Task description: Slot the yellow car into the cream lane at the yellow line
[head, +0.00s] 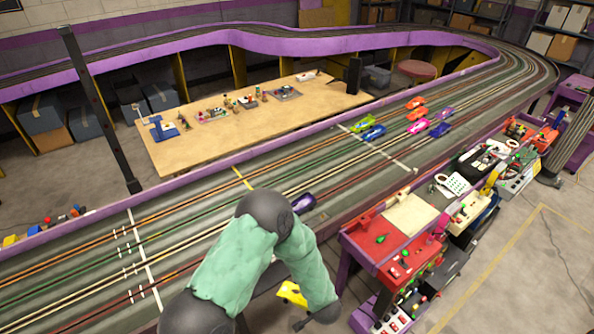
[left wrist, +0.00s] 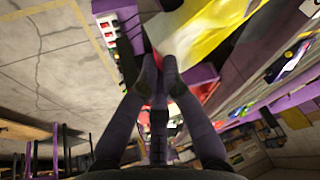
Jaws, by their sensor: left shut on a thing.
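The yellow car (head: 292,294) is off the track, low in the head view, partly hidden by my left arm. In the left wrist view the yellow car (left wrist: 212,28) looms large at the top, at the fingertips. My left gripper (left wrist: 160,68) is shut on it; the head view mostly hides this gripper. The cream lane (head: 322,176) runs along the track among orange, green and red lanes. The yellow line (head: 243,178) is a short mark across the track; my arm may hide its near end. My right gripper is not in view.
A dark purple car (head: 303,203) stands on the track beside my elbow. Several other cars (head: 417,103) stand further along, near a white line. A red bench (head: 375,235) cluttered with parts lies right of my arm. A purple rim edges the track.

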